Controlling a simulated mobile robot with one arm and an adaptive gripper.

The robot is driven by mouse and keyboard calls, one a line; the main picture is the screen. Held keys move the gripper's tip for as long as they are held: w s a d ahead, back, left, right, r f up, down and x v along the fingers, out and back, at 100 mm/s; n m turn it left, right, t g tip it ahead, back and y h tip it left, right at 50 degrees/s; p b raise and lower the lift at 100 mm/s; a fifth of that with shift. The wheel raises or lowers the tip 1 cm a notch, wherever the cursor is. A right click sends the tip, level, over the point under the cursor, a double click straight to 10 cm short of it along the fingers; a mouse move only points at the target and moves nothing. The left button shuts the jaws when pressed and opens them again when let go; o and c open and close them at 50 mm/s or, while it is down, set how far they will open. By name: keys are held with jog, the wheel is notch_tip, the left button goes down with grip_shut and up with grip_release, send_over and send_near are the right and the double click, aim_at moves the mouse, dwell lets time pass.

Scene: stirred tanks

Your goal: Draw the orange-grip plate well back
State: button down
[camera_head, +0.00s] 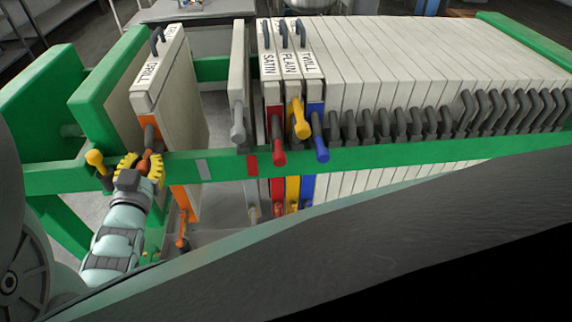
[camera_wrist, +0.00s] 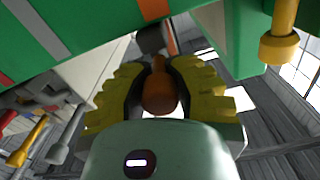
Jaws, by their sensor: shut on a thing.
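The orange-grip plate (camera_head: 180,115) is a pale upright plate labelled DRILL, with an orange edge strip. It stands at the left of the rack, apart from the grey plate to its right and with a gap to the green end block on its left. My gripper (camera_head: 143,166) is at its front, by the green rail. The yellow-padded fingers (camera_wrist: 160,92) are shut around the orange grip (camera_wrist: 160,90), whose rounded end shows between them in the wrist view. A second, lower orange grip (camera_head: 183,243) hangs free below the rail.
A green rail (camera_head: 330,160) runs along the front of the rack. A grey plate (camera_head: 238,80), then plates with red, yellow and blue grips (camera_head: 300,118) and a pack of pale plates (camera_head: 420,60) stand to the right. A yellow knob (camera_head: 95,158) is close left of my gripper.

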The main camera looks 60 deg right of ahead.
jog(key=shift+w+a+r, duration=0.15)
jog(key=shift+w+a, duration=0.2)
jog(key=shift+w, duration=0.05)
jog(key=c, duration=1.3)
grip_release()
jog(key=shift+c, duration=0.2)
jog(key=o, duration=0.3)
jog(key=shift+a, duration=0.25)
jog(key=o, duration=0.3)
jog(key=shift+d, duration=0.1)
jog(key=shift+v, duration=3.75)
